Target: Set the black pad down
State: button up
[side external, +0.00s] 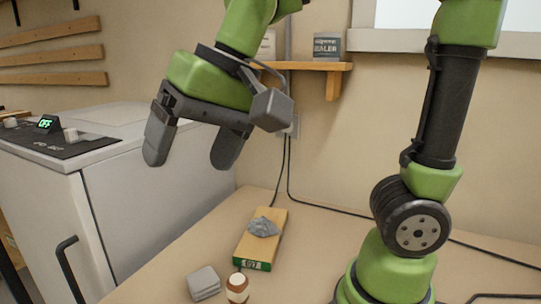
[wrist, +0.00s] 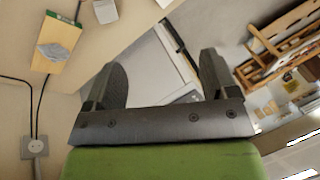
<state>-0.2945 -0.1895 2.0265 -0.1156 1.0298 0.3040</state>
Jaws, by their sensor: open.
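I cannot make out a separate black pad in either view. My gripper (side external: 189,160) is open and empty, raised in the air in front of the white cabinet. The wrist view also shows my gripper (wrist: 159,65) with its two fingers apart and nothing between them. A stacked grey pad (side external: 203,283) lies on the bench near the front edge of the picture; it also shows at the top of the wrist view (wrist: 105,11).
A wooden block with a green end (side external: 263,240) lies on the bench with a crumpled grey cloth (side external: 263,227) on it. A brown-and-white jar (side external: 237,288) stands beside the grey pad. The white cabinet (side external: 150,170) is at left, its dark control panel reading OFF. Cables run along the wall.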

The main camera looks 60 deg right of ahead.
jog(key=s+d+f+t+h, duration=0.1)
jog(key=s+d+t, duration=0.1)
jog(key=s+d, duration=0.4)
jog(key=s, duration=0.2)
jog(key=shift+s+d+f+t, duration=0.2)
jog(key=shift+s+f+t, duration=0.15)
jog(key=shift+t, duration=0.05)
